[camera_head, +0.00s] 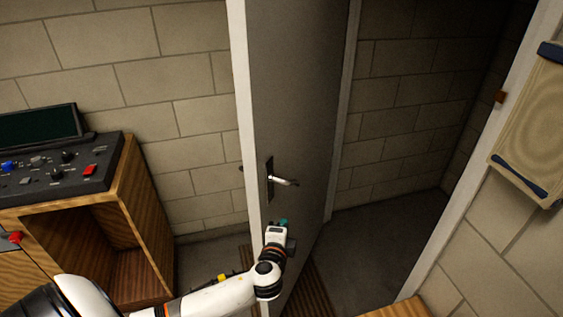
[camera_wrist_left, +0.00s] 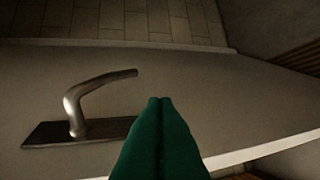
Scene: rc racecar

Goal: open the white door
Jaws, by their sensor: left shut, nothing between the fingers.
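The white door (camera_head: 295,97) stands ajar in the head view, its face in grey shadow and its near edge lit white. A dark gap and brick wall show beyond it on the right. Its metal lever handle (camera_head: 284,181) sits on a dark plate near that edge. The handle (camera_wrist_left: 97,92) also shows in the left wrist view, left of the fingers. My left gripper (camera_head: 283,222) is just below the handle, close to the door face. Its green fingertips (camera_wrist_left: 160,102) are pressed together with nothing between them and are apart from the handle. My right gripper is out of view.
A wooden console (camera_head: 150,215) with a black control panel (camera_head: 60,165) stands at left. The door frame (camera_head: 480,165) and a beige wall-mounted panel (camera_head: 535,125) are at right. The doorway floor (camera_head: 375,245) is clear. A wooden edge (camera_head: 400,309) shows at the bottom.

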